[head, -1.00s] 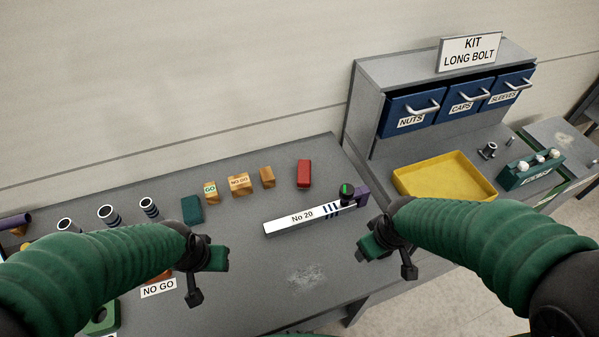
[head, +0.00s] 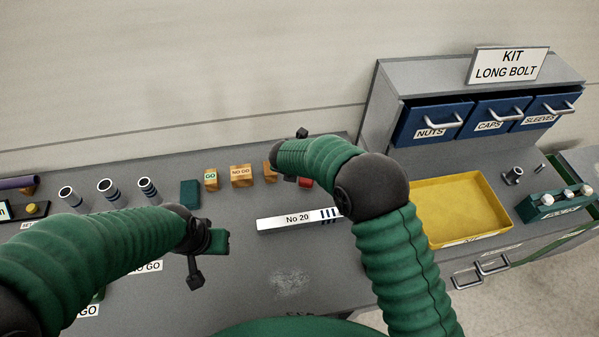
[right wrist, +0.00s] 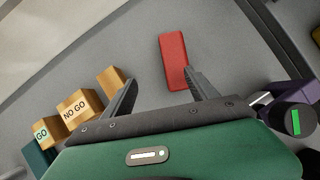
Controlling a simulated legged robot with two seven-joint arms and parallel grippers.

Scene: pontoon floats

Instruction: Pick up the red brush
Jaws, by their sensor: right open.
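The red brush (right wrist: 173,60) is a red block lying on the grey bench. In the right wrist view it lies ahead of my right gripper (right wrist: 160,84), whose two fingers are apart and empty. The brush's near end is close to the right-hand finger; I cannot tell if they touch. In the head view my right arm hides most of the brush, and only a small red part (head: 305,183) shows. My left gripper (head: 222,242) hangs over the bench at the left; its finger opening cannot be made out.
Wooden blocks marked GO (right wrist: 41,133) and NO GO (right wrist: 78,108) and a plain one (right wrist: 111,81) stand left of the brush. The No 20 gauge bar (head: 290,220) lies nearer me. A yellow tray (head: 490,205) and blue drawers (head: 430,122) are at right.

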